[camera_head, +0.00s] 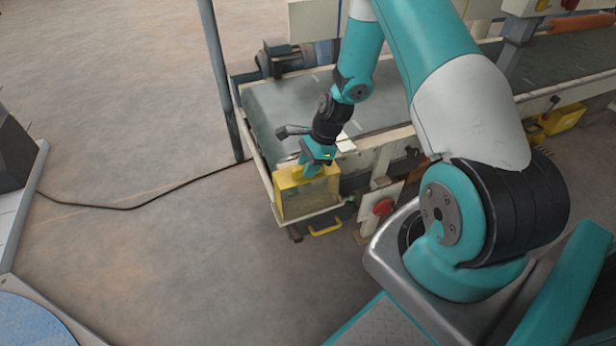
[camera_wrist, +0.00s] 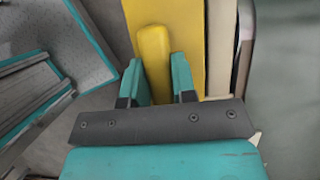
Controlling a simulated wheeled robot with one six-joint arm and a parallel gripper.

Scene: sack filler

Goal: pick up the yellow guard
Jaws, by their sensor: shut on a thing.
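The yellow guard (camera_head: 293,203) is a box-like yellow piece at the near left end of the conveyor, low on its frame. My gripper (camera_head: 312,170) reaches down to its upper edge. In the wrist view, the two teal fingers of my gripper (camera_wrist: 158,82) are shut on the guard's rounded yellow handle (camera_wrist: 153,48), which lies between them. A flat yellow face of the guard (camera_wrist: 185,20) shows behind the handle. The guard sits against the conveyor end; I cannot tell whether it is free of the frame.
The conveyor belt (camera_head: 280,108) runs to the right behind the gripper. A red knob (camera_head: 383,206) and a smaller yellow handle (camera_head: 326,225) are close to the guard. A grey post (camera_head: 222,80) stands to its left. A black cable (camera_head: 130,207) crosses otherwise open floor.

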